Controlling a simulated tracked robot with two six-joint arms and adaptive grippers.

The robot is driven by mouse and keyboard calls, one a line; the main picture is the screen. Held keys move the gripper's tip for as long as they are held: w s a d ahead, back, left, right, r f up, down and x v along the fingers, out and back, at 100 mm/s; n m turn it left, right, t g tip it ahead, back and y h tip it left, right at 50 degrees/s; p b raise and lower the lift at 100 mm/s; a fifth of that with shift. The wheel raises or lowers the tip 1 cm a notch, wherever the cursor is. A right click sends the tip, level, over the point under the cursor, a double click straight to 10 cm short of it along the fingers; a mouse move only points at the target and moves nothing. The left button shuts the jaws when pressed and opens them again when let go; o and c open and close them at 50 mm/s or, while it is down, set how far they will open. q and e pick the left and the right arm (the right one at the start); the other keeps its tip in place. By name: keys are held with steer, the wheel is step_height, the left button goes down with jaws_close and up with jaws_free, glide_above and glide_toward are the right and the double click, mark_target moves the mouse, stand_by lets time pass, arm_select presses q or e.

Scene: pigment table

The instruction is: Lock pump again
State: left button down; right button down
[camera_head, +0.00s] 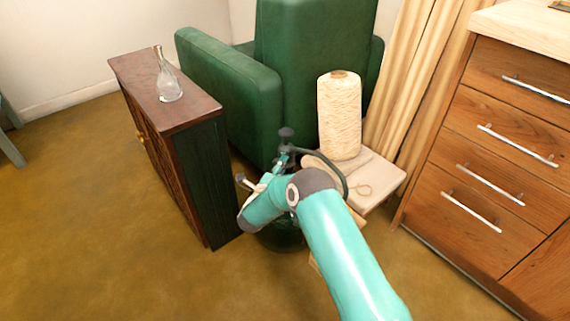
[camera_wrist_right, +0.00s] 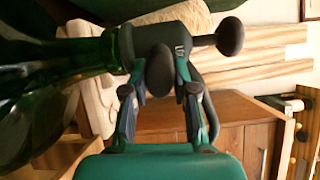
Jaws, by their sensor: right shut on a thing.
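The pump (camera_wrist_right: 165,38) has a dark grey body and sits on the neck of a green glass bottle (camera_wrist_right: 45,65), which lies sideways in the right wrist view. One round dark knob (camera_wrist_right: 231,36) sticks out to the right, and another (camera_wrist_right: 159,70) faces the camera. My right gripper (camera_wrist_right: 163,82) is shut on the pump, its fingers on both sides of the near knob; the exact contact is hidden. In the head view, the pump's top knob (camera_head: 286,132) shows above my right gripper (camera_head: 283,156). The dark bottle (camera_head: 280,239) is mostly hidden under my arm. My left gripper is out of view.
A stool (camera_head: 388,172) with a cream yarn cone (camera_head: 340,115) stands close right of the pump. A green armchair (camera_head: 235,95) is behind. A dark cabinet (camera_head: 125,68) with a glass decanter (camera_head: 168,85) is left; wooden drawers (camera_head: 480,165) are right. The left floor is clear.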

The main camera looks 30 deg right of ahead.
steer(key=shift+w+a+f+n+t, duration=0.2)
steer(key=shift+a+n+t, duration=0.15)
steer(key=shift+n, duration=0.35)
steer(key=c, duration=1)
jaws_free()
steer(key=shift+o, duration=0.4)
steer(key=shift+s+d+r, duration=0.1)
steer(key=shift+d, duration=0.05)
steer(key=v, duration=1.2)
steer(key=shift+r, duration=0.15)
